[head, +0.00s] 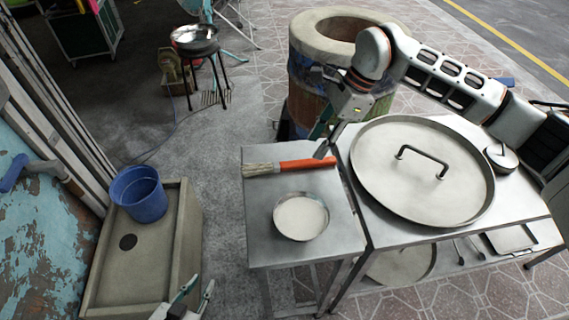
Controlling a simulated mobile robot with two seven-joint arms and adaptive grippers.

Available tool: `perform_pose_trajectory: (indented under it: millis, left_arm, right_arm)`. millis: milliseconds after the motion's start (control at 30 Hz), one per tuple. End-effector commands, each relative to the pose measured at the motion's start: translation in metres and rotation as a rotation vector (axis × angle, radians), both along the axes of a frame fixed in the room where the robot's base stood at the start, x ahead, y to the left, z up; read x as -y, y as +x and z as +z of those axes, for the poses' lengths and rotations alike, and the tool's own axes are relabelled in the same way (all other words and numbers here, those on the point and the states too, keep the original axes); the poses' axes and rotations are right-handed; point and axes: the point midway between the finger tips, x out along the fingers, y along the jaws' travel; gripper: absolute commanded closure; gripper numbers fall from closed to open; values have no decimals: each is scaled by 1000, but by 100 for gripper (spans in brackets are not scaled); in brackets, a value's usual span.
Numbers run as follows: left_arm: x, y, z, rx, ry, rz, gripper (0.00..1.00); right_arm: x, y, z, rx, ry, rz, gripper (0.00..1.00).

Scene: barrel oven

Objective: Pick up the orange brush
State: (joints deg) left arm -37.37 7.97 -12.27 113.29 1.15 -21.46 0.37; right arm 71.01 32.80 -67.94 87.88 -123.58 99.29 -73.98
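The orange brush (300,163) lies flat near the back edge of the lower metal table. Its pale bristles (258,169) point left and its orange handle points right. My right gripper (318,145) reaches in from the right and is just above the right part of the handle. Its fingers look apart with nothing between them; I cannot tell whether a fingertip touches the handle. My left gripper (202,290) is at the bottom edge, open and empty, far from the brush.
A round pale dish (301,216) sits in front of the brush. A large lidded pan (421,172) covers much of the higher table at right. The barrel oven (305,67) stands behind. A blue bucket (139,195) rests on a stone block (134,271) at left.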

Motion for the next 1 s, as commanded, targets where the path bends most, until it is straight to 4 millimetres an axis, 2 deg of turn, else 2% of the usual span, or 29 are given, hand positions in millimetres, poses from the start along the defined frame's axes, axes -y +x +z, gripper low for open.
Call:
perform_pose_trajectory:
  millis: [400, 700, 733, 867, 1000]
  left_arm:
    - [-2, 6, 4, 11, 2, 3, 76]
    - [-3, 6, 3, 10, 3, 4, 76]
    - [-3, 6, 3, 10, 3, 4, 76]
    - [-3, 6, 3, 10, 3, 4, 76]
    - [-3, 6, 3, 9, 3, 4, 76]
  right_arm:
    - [-17, -6, -49, -2, 3, -1, 64]
    - [-19, -5, -54, 1, 2, -2, 64]
    - [-19, -5, -54, 1, 2, -2, 66]
    - [-19, -5, -54, 1, 2, -2, 100]
    - [-18, -5, -54, 1, 2, -2, 100]
